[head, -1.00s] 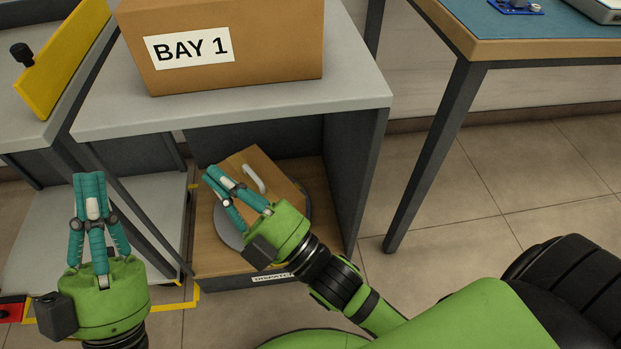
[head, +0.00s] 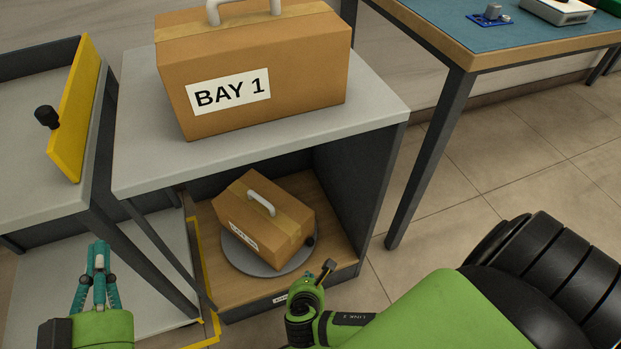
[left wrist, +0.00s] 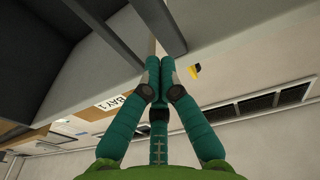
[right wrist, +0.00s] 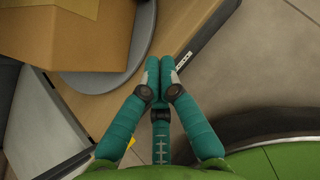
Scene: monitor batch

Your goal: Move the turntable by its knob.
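The turntable (head: 240,262) is a grey disc on the wooden floor of the lower bay. A brown carton (head: 265,220) with a white handle stands on it. The black knob (head: 310,241) shows at the disc's right side, beside the carton. In the right wrist view the turntable's edge (right wrist: 100,82) lies left of my right gripper (right wrist: 152,72), which is shut and empty; the knob is not seen there. In the head view that gripper is mostly hidden, low in front of the bay. My left gripper (head: 98,248) is shut and empty, left of the bay, away from the turntable.
A large carton marked BAY 1 (head: 250,85) stands on the shelf top (head: 370,118) above the turntable. The bay's right wall (head: 365,190) stands close beside the disc. A yellow panel with a black knob (head: 75,110) is at left.

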